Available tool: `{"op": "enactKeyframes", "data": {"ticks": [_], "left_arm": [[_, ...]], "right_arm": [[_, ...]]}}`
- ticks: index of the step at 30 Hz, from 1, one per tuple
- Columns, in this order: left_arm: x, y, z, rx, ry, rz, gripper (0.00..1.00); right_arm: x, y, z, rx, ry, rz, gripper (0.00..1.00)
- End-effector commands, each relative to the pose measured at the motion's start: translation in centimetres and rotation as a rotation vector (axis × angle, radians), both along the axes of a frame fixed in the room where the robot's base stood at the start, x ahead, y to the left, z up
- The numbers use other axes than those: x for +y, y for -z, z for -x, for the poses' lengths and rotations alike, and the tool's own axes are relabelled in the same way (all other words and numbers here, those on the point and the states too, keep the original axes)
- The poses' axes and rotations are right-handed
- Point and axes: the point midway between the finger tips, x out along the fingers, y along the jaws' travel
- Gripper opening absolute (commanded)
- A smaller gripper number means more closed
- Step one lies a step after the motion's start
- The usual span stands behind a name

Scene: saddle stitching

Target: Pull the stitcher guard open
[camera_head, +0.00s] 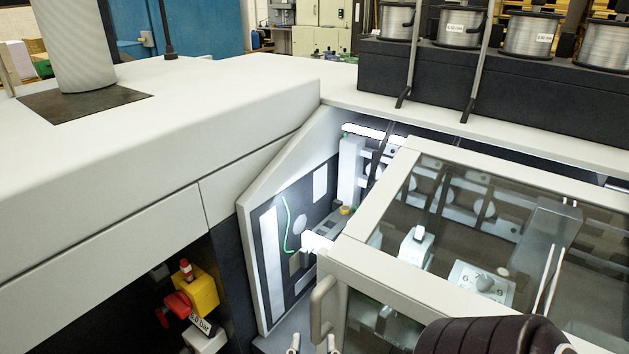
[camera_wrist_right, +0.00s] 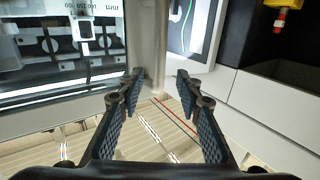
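The stitcher guard (camera_head: 375,287), a pale frame with clear panes, covers the right part of the machine in the head view. Its pale upright handle (camera_head: 320,308) is at the guard's near left corner. In the right wrist view, the guard's frame (camera_wrist_right: 146,45) and dark pane (camera_wrist_right: 60,50) lie ahead and left. My right gripper (camera_head: 312,344) shows only its fingertips at the bottom edge, just below the handle. In the wrist view the right gripper (camera_wrist_right: 158,78) is open and empty, fingers spread before the guard's edge. I cannot tell any contact. My left gripper is out of view.
A yellow valve block (camera_head: 203,288) with a red knob sits in the dark recess at lower left. A pale housing (camera_head: 150,200) fills the left. Wire spools (camera_head: 460,28) stand on a dark block behind.

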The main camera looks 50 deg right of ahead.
Motion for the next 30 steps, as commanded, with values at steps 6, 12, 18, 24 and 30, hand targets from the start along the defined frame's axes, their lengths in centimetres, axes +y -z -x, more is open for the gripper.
{"op": "enactKeyframes", "data": {"ticks": [6,12,18,24,30], "left_arm": [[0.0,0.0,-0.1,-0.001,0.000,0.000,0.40],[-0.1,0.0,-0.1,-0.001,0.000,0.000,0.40],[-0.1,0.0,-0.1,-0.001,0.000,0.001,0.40],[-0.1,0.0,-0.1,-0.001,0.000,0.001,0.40],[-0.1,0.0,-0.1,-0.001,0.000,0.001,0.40]], "right_arm": [[2.5,0.0,2.0,0.001,-0.001,-0.001,0.32],[3.1,0.0,2.5,-0.001,0.000,-0.001,0.32],[3.1,0.0,2.5,-0.001,0.000,-0.001,0.32],[4.4,4.4,1.0,0.139,-0.073,0.017,0.32],[7.8,21.6,-0.5,0.645,-0.327,0.058,0.32]]}}
